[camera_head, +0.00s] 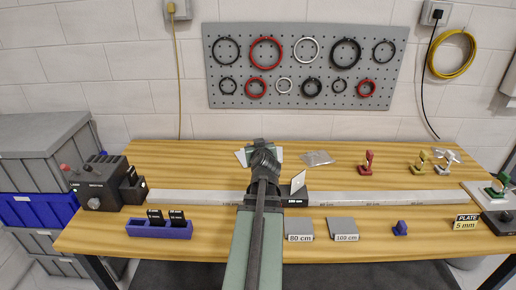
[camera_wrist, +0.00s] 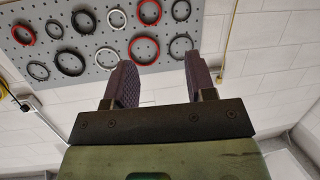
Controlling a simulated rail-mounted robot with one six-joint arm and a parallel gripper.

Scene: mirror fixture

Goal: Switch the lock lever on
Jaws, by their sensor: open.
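No part is plainly marked as the lock lever. In the head view, a dark box-shaped device (camera_head: 98,184) at the table's left end has a small red knob-like part (camera_head: 66,168) on its upper left; whether this is the lever, and its position, I cannot tell. A small red stand-like piece (camera_head: 367,163) is at the back right. My arm rises through the middle of the head view and hides the table behind it. My gripper (camera_wrist: 160,75) is open in the wrist view, its two dark fingers apart with nothing between them. It faces the wall, away from the device.
A long pale rail (camera_head: 400,197) runs along the wooden table (camera_head: 215,165). A blue holder (camera_head: 160,230) with black blocks, grey plates (camera_head: 342,229) and a small blue piece (camera_head: 400,228) lie in front. Grey bins (camera_head: 40,145) stand left. A pegboard (camera_head: 303,66) with rings hangs behind.

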